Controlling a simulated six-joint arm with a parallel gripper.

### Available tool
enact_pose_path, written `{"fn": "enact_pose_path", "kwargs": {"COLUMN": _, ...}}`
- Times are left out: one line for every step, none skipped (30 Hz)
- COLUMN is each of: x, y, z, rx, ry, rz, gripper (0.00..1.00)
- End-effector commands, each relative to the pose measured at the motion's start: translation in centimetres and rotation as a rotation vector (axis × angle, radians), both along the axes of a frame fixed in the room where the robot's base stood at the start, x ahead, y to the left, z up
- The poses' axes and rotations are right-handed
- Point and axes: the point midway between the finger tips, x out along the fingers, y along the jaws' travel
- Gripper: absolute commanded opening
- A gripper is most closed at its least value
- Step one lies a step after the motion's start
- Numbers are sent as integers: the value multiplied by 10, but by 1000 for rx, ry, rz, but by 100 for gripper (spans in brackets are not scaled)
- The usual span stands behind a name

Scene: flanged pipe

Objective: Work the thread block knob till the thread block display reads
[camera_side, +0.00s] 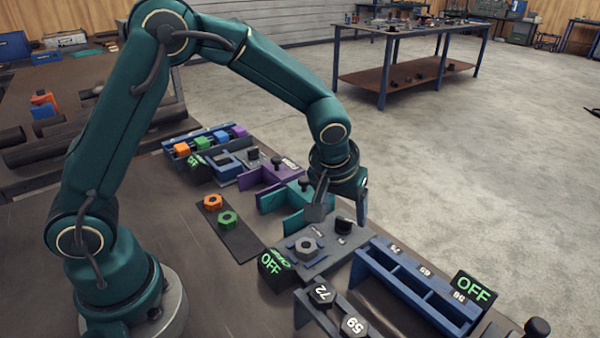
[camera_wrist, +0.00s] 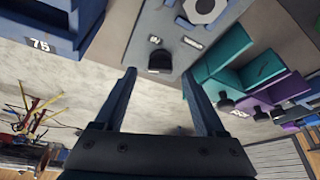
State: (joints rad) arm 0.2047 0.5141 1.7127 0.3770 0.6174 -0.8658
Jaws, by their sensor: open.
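The thread block is a grey plate (camera_side: 322,262) with a hex nut (camera_side: 306,247) on it. Its black knob (camera_side: 344,226) stands on the far part of the plate; it also shows in the wrist view (camera_wrist: 160,61). A black display (camera_side: 272,264) at the plate's near left corner reads OFF in green. My gripper (camera_side: 340,212) is open, pointing down over the knob. In the wrist view the two fingertips (camera_wrist: 157,76) are spread wide on either side of the knob. I cannot tell whether the fingers are level with it; no contact shows.
A blue slotted rack (camera_side: 420,290) with numbered labels and another OFF display (camera_side: 474,288) stands to the right. Teal (camera_side: 284,197) and purple (camera_side: 270,177) brackets stand close behind the plate. A dark strip (camera_side: 238,240) with orange and green nuts lies to the left.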

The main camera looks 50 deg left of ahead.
Motion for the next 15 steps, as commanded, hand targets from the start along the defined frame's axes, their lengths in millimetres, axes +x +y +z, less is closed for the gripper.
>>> {"fn": "enact_pose_path", "kwargs": {"x": 2, "y": 1, "z": -6, "rx": 1, "ry": 3, "rz": 1, "gripper": 72}}
{"fn": "enact_pose_path", "kwargs": {"x": 3, "y": 2, "z": -9, "rx": 2, "ry": 2, "rz": 0, "gripper": 72}}
{"fn": "enact_pose_path", "kwargs": {"x": 4, "y": 2, "z": -11, "rx": 1, "ry": 0, "rz": -1, "gripper": 72}}
{"fn": "enact_pose_path", "kwargs": {"x": 5, "y": 2, "z": -13, "rx": 1, "ry": 0, "rz": -1, "gripper": 72}}
{"fn": "enact_pose_path", "kwargs": {"x": 6, "y": 3, "z": -15, "rx": 1, "ry": 0, "rz": -1, "gripper": 72}}
{"fn": "enact_pose_path", "kwargs": {"x": 6, "y": 3, "z": -16, "rx": 1, "ry": 0, "rz": 0, "gripper": 72}}
{"fn": "enact_pose_path", "kwargs": {"x": 7, "y": 3, "z": -17, "rx": 0, "ry": -1, "rz": 0, "gripper": 72}}
{"fn": "enact_pose_path", "kwargs": {"x": 7, "y": 3, "z": -18, "rx": 0, "ry": -1, "rz": 0, "gripper": 72}}
{"fn": "enact_pose_path", "kwargs": {"x": 7, "y": 3, "z": -18, "rx": 0, "ry": -2, "rz": 0, "gripper": 72}}
{"fn": "enact_pose_path", "kwargs": {"x": 7, "y": 3, "z": -18, "rx": 0, "ry": -2, "rz": 0, "gripper": 72}}
{"fn": "enact_pose_path", "kwargs": {"x": 7, "y": 3, "z": -18, "rx": 0, "ry": -2, "rz": 0, "gripper": 72}}
{"fn": "enact_pose_path", "kwargs": {"x": 7, "y": 3, "z": -18, "rx": 0, "ry": -2, "rz": 0, "gripper": 72}}
{"fn": "enact_pose_path", "kwargs": {"x": 7, "y": 3, "z": -18, "rx": 0, "ry": -2, "rz": 0, "gripper": 72}}
{"fn": "enact_pose_path", "kwargs": {"x": 7, "y": 3, "z": -18, "rx": 0, "ry": -2, "rz": 0, "gripper": 72}}
{"fn": "enact_pose_path", "kwargs": {"x": 7, "y": 3, "z": -18, "rx": 0, "ry": -2, "rz": 0, "gripper": 69}}
